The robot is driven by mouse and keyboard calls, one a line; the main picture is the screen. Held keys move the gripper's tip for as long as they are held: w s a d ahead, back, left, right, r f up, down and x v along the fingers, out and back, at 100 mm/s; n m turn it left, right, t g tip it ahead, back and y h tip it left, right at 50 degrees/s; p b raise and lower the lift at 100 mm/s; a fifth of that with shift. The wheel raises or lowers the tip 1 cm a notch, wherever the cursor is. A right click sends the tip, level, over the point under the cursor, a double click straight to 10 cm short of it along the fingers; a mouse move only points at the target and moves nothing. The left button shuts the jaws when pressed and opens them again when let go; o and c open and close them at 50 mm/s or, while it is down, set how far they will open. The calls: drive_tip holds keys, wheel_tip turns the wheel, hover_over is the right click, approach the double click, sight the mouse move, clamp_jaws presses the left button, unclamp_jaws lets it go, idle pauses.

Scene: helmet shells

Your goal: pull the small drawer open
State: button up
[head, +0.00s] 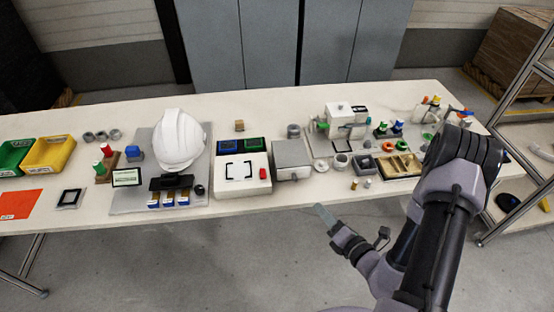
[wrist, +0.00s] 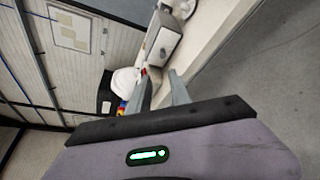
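The small drawer's grey box (head: 291,158) stands near the front edge of the table, right of a white box with a red block. In the wrist view the grey box (wrist: 166,38) shows ahead of the fingers, with a small dark knob on its front face. The drawer looks shut, with no gap showing. My gripper (head: 324,214) is in front of and below the table edge, apart from the drawer. In the wrist view the two fingers of my gripper (wrist: 160,88) stand apart with nothing between them.
The table (head: 245,205) is crowded. A white helmet shell (head: 179,140) stands to the left, and the white box (head: 242,175) is beside the drawer. Small rings and a wooden divided tray (head: 400,165) are to the right. The floor in front of the table is free.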

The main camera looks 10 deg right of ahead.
sight(296, 180)
drive_tip(key=b+x, duration=0.1)
drive_tip(key=x, duration=0.4)
drive_tip(key=b+x, duration=0.1)
drive_tip(key=x, duration=0.5)
drive_tip(key=b+x, duration=0.1)
drive_tip(key=x, duration=0.5)
drive_tip(key=shift+d+f, duration=0.25)
drive_tip(key=shift+c, duration=0.5)
clamp_jaws()
